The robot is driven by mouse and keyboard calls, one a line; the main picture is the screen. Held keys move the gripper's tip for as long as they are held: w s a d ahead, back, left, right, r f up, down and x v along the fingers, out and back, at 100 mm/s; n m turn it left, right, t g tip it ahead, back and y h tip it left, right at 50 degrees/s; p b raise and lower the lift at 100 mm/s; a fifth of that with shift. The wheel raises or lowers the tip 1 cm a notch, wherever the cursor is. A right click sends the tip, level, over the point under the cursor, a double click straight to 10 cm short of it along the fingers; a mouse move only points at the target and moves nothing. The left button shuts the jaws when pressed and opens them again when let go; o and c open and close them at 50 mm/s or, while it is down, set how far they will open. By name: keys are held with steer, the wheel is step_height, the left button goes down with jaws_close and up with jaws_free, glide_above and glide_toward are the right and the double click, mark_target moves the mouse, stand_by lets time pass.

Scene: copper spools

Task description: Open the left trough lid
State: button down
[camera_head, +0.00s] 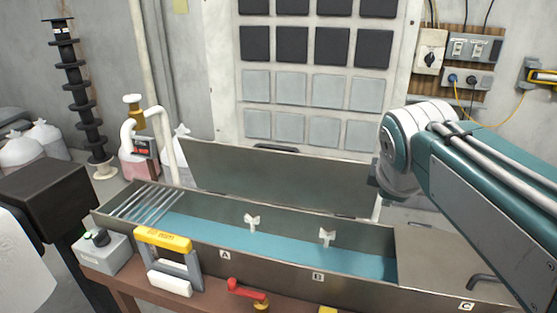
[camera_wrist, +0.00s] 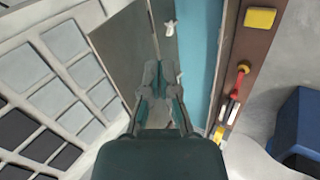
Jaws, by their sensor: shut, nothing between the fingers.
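The left trough lid (camera_head: 275,178) is a long grey metal plate. In the head view it stands raised along the back edge of the trough (camera_head: 290,282), leaning back, with blue liquid (camera_head: 215,232) exposed below. It also shows in the wrist view as a grey-brown plate (camera_wrist: 120,45) left of the blue strip. My gripper (camera_wrist: 161,68) is shut and empty, pointing down beside the lid and the trough opening. I cannot tell whether it touches the lid. In the head view my arm mostly hides the gripper, near the lid's right end.
A flat right lid (camera_head: 440,255) with a dark handle (camera_head: 485,284) covers the trough's right end. Two white winged fittings (camera_head: 252,222) sit in the trough. A yellow-topped frame (camera_head: 163,240) and red valve handle (camera_head: 246,290) line the front. A tiled panel (camera_head: 310,90) stands behind.

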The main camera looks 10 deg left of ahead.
steer(key=s+d+f+m+g, duration=0.1)
steer(key=s+d+f+m, duration=0.25)
steer(key=s, duration=0.25)
steer(key=s+d+f+m+g, duration=0.1)
steer(key=s+d+f+m, duration=0.1)
steer(key=s+f+m, duration=0.25)
steer(key=m+t, duration=1.6)
steer(key=m, duration=1)
glide_toward(280, 154)
steer(key=shift+h, duration=0.3)
steer(key=x, duration=0.7)
steer(key=shift+w+r, duration=0.15)
steer(key=shift+w, duration=0.25)
